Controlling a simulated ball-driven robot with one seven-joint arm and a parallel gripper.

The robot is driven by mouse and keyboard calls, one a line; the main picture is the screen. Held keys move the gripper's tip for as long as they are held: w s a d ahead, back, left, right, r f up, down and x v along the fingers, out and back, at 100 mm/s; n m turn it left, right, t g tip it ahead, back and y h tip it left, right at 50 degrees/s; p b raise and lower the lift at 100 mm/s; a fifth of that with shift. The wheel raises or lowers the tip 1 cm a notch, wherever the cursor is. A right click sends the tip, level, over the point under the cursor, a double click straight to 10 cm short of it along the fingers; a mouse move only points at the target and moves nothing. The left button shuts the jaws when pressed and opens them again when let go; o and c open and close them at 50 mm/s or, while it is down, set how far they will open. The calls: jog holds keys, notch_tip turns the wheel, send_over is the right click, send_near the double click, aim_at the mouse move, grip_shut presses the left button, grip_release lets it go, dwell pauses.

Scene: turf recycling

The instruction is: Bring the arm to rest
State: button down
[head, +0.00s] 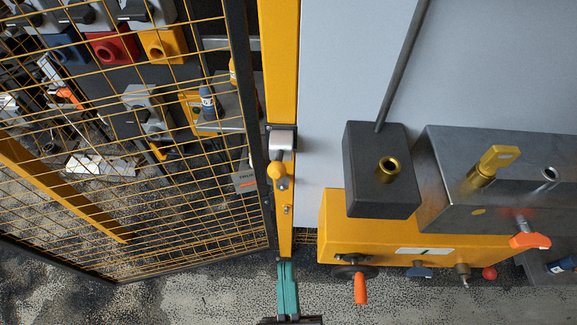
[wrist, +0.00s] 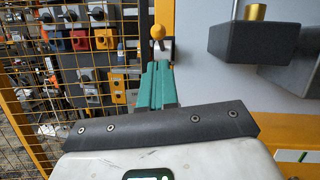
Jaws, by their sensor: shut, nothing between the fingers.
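My gripper (head: 286,266) shows at the bottom middle of the head view, its teal fingers pointing up the picture along the yellow post. In the wrist view the fingers (wrist: 157,66) lie side by side, shut and empty. Beyond their tips is a yellow round knob (wrist: 157,32) on a latch. In the head view this knob (head: 280,171) sits on the yellow post (head: 284,225), well above the fingertips, with a gap between. Most of my arm is out of view.
A yellow mesh gate (head: 130,120) stands to the left, with machinery behind it. To the right are a grey panel (head: 340,80), a dark block (head: 380,190), a metal box (head: 490,200) with a yellow key, and a yellow box (head: 345,230) with an orange-handled crank (head: 361,288).

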jog(key=shift+w, duration=0.1)
jog(key=w+a+f+n+g+y, duration=0.15)
jog(key=n+y, duration=0.25)
jog(key=n, duration=0.4)
jog(key=w+n+g+y, duration=0.3)
jog(key=n+y, duration=0.1)
jog(key=n, duration=0.4)
jog(key=w+d+f+n+g+h, duration=0.1)
jog(key=d+f+n+g+h, duration=0.1)
jog(key=d+f+n+g, duration=0.65)
jog(key=s+d+f+n+h, duration=0.1)
jog(key=d+f+n, duration=0.1)
jog(key=d, duration=0.1)
jog(key=s+d+f+n+g+h, duration=0.1)
jog(key=d+f+h, duration=0.1)
jog(key=d, duration=0.1)
jog(key=s+d+f+n+g+h, duration=0.1)
jog(key=d+n, duration=0.1)
jog(key=d, duration=0.1)
jog(key=shift+s+d+f+n+h, duration=0.1)
jog(key=shift+d+f+n+h, duration=0.1)
jog(key=shift+f+n+h, duration=0.15)
jog(key=s+d+n+g+h, duration=0.2)
jog(key=s+d+g, duration=0.3)
jog(key=s+d, duration=0.4)
jog(key=d+f+h, duration=0.1)
jog(key=d, duration=0.1)
jog(key=shift+d+h, duration=0.3)
jog(key=shift+h, duration=0.05)
